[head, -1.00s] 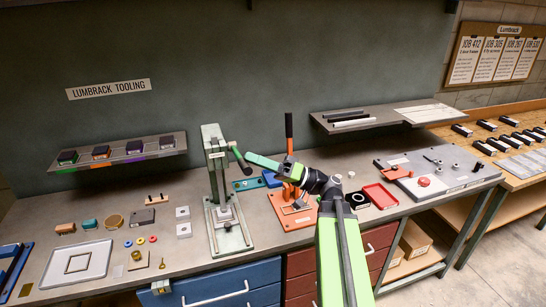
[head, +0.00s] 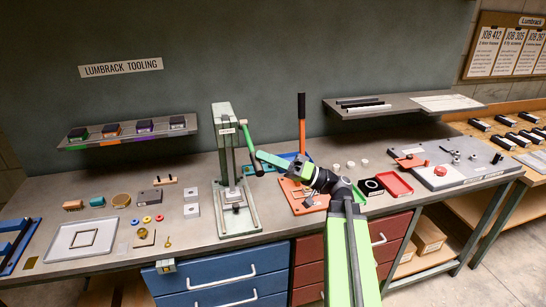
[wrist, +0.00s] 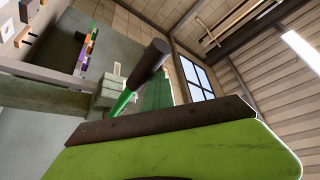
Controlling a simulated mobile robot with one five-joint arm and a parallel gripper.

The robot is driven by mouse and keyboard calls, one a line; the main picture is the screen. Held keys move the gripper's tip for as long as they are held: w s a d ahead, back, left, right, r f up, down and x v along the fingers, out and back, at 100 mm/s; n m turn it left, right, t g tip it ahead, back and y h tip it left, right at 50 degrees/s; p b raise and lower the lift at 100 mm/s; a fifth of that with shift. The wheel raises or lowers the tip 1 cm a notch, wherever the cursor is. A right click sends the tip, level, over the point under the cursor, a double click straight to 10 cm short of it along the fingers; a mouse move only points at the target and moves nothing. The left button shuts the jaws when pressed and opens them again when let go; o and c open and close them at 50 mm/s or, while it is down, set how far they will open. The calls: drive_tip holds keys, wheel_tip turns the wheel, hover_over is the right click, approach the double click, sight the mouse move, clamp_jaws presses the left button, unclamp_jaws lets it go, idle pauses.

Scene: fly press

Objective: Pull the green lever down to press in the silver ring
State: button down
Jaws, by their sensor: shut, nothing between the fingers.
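The green lever (head: 250,145) is on the right side of the pale green press (head: 226,130) and slants steeply down to the right, ending in a dark grip. My gripper (head: 261,157) is shut and empty at the lever's lower part; whether it touches is unclear. In the wrist view, the lever's dark grip (wrist: 151,62) and green shaft (wrist: 120,103) show just beyond my lime green gripper (wrist: 165,135). The ram (head: 233,190) stands low over the press base (head: 240,222). A silver ring is too small to make out there.
An orange press (head: 302,130) with a tall lever stands close right, partly behind my arm. A red tray (head: 394,184) and a grey fixture plate (head: 455,170) lie farther right. A shelf (head: 128,138) hangs behind.

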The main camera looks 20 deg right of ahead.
drive_tip(key=shift+s+a+f, duration=0.1)
drive_tip(key=shift+f, duration=0.1)
wheel_tip(320, 180, up, 4)
drive_tip(key=p, duration=0.4)
drive_tip(key=d+f+b, duration=0.4)
drive_tip(key=d+b, duration=0.1)
drive_tip(key=d, duration=0.4)
drive_tip(key=shift+s+d+f, duration=0.3)
drive_tip(key=shift+s+f, duration=0.1)
drive_tip(key=shift+s, duration=0.05)
